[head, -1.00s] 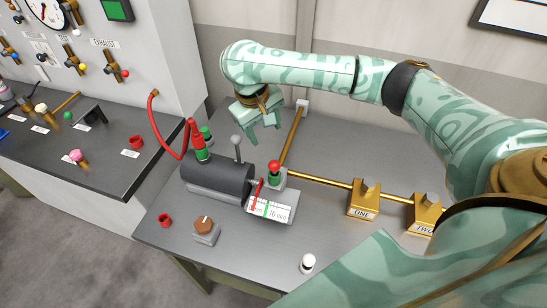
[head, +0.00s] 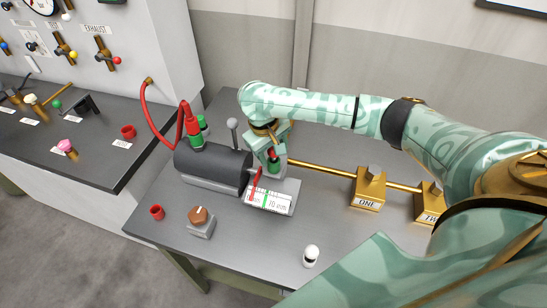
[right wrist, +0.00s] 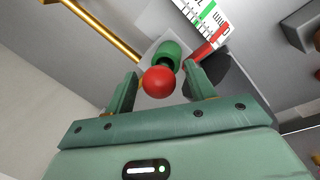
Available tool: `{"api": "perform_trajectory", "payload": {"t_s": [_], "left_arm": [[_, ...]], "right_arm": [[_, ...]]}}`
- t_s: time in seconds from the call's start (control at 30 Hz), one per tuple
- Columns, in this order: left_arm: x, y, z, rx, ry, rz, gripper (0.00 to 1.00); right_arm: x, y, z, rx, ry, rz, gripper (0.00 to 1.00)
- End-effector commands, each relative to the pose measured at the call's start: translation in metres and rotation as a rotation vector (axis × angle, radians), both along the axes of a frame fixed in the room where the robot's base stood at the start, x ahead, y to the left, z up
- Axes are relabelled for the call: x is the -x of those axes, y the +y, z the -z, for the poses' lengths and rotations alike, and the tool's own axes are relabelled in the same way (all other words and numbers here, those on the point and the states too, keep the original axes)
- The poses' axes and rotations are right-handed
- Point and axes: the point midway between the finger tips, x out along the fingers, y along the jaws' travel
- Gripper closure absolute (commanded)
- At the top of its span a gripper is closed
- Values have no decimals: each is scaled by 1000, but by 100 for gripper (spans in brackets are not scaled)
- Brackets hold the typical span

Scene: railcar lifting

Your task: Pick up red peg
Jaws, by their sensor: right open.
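The red peg shows as a round red top (right wrist: 158,82) between the two fingers of my right gripper (right wrist: 160,88) in the right wrist view. A green cylindrical socket (right wrist: 168,52) with a dark opening is just beyond it. In the head view my right gripper (head: 270,160) points down around the red top (head: 272,153), which it partly covers, with the green socket (head: 277,168) below. The fingers are open, one on each side of the red top, with a gap visible. My left gripper is in neither view.
A dark cylinder (head: 212,165) with a red hose (head: 150,112) stands left of the gripper. A white scale plate (head: 268,198) with a thin red pointer (head: 255,185) lies in front. Brass blocks ONE (head: 369,188) and TWO (head: 430,203) stand right.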

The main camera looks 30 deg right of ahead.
Motion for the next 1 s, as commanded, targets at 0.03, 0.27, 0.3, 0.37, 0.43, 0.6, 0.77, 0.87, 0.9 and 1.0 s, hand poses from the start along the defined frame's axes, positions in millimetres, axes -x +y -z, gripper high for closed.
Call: {"api": "perform_trajectory", "payload": {"t_s": [0.03, 0.27, 0.3, 0.37, 0.43, 0.6, 0.77, 0.87, 0.9, 1.0], "left_arm": [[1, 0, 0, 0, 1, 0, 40], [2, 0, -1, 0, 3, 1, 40], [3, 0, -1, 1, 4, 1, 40], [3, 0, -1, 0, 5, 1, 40], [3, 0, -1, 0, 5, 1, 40], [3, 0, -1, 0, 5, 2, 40], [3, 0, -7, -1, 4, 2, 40], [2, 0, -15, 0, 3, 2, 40], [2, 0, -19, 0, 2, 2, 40], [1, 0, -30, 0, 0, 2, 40]], "right_arm": [[0, 0, -1, 0, -1, 0, 45], [0, 0, -2, 0, -1, 0, 76], [0, 0, -2, 0, -1, 0, 87], [0, 0, -2, 0, -1, 0, 94], [0, 0, -2, 0, -1, 0, 94], [0, 0, -2, 1, -1, 0, 94], [-1, 0, -11, 1, -2, 0, 94], [-1, 0, -26, 2, -3, -1, 94], [-1, 0, -34, 1, -3, 0, 94], [1, 13, -54, -1, -3, -4, 94]]}}
